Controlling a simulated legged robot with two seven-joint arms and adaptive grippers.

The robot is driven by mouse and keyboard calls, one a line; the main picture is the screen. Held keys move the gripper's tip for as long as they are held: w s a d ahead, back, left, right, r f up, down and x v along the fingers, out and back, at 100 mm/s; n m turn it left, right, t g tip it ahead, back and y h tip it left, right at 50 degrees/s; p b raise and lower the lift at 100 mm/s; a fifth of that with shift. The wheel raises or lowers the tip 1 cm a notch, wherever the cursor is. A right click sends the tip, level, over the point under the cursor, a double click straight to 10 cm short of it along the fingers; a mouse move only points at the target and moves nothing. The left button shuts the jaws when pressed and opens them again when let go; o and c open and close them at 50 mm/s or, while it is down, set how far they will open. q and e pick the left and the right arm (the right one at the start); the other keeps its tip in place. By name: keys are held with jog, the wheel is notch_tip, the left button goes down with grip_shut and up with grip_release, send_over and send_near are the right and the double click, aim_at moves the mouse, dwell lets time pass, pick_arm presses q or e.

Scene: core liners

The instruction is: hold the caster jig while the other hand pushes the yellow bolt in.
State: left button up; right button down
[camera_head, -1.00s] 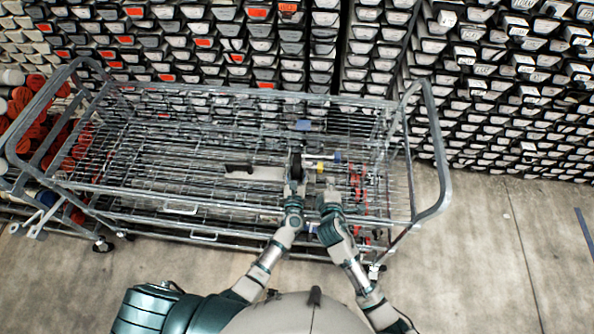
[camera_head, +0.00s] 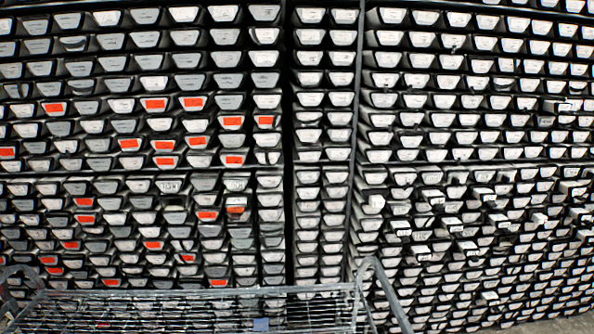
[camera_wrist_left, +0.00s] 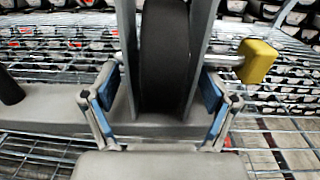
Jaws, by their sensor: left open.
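In the left wrist view, the caster jig (camera_wrist_left: 68,112) is a grey base with an upright grey fork around a black wheel (camera_wrist_left: 164,55). The yellow bolt (camera_wrist_left: 257,61) is at the right of the fork. Its block-like head stands apart from the fork, with a pale shaft running left toward the fork's right plate. My left gripper (camera_wrist_left: 160,92) is open, with one blue-padded finger on each side of the fork and wheel. I cannot tell whether the pads touch it. My right gripper is in neither current view. The head view shows no jig or bolt.
The head view is filled by racks of core trays (camera_head: 325,150) with white and orange labels. The top of a wire cart (camera_head: 190,296) shows along its bottom edge. In the left wrist view, wire mesh (camera_wrist_left: 40,155) lies under and around the jig, and a black handle (camera_wrist_left: 10,90) is at left.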

pick_arm(q)
jog(key=s, duration=0.4)
jog(key=s+d, duration=0.1)
jog(key=s, duration=0.6)
jog(key=shift+s+d, duration=0.25)
jog(key=shift+s, duration=0.15)
